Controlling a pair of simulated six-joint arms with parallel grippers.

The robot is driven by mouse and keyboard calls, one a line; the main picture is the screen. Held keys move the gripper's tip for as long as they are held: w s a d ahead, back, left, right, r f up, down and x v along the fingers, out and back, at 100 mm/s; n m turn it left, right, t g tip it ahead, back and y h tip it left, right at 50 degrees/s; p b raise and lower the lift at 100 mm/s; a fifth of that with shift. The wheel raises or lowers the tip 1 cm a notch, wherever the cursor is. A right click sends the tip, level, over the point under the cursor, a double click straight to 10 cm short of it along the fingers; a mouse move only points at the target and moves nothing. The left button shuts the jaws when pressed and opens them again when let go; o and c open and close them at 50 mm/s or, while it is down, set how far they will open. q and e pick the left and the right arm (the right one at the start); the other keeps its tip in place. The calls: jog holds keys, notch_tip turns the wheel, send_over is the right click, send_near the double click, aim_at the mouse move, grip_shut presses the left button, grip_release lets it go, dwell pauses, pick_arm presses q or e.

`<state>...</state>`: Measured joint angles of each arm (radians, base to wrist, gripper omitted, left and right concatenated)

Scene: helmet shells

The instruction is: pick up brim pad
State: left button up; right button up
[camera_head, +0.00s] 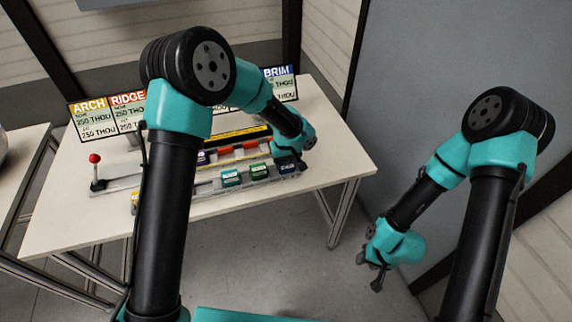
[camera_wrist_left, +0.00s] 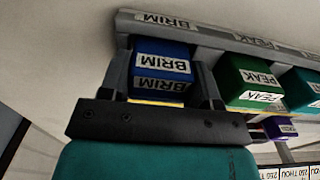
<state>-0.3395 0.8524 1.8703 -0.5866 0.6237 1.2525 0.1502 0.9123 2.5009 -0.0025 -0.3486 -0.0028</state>
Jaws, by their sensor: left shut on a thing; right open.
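The brim pad (camera_wrist_left: 162,70) is a blue block with white BRIM labels. In the left wrist view it sits between the two fingers of my left gripper (camera_wrist_left: 165,85), which is shut on it. It is close to the grey rail strip that carries a BRIM label (camera_wrist_left: 168,22); I cannot tell whether it still rests there. In the head view the brim pad (camera_head: 287,167) is at the right end of the rack, partly hidden by my left gripper (camera_head: 292,158). My right gripper (camera_head: 373,274) is open and empty, off the table's right side.
A green PEAK pad (camera_wrist_left: 252,82) stands beside the brim pad, with a teal pad (camera_wrist_left: 303,88) further along. The rack has a lever with a red knob (camera_head: 94,158) at its left. Sign boards (camera_head: 92,119) stand behind. The table front (camera_head: 90,230) is clear.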

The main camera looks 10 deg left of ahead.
pick_arm(q)
jog(key=shift+r, duration=0.1)
jog(key=shift+r, duration=1.85)
jog(key=s+d+r, duration=0.1)
jog(key=s, duration=1.5)
jog(key=shift+d, duration=0.35)
jog(key=shift+r, duration=0.1)
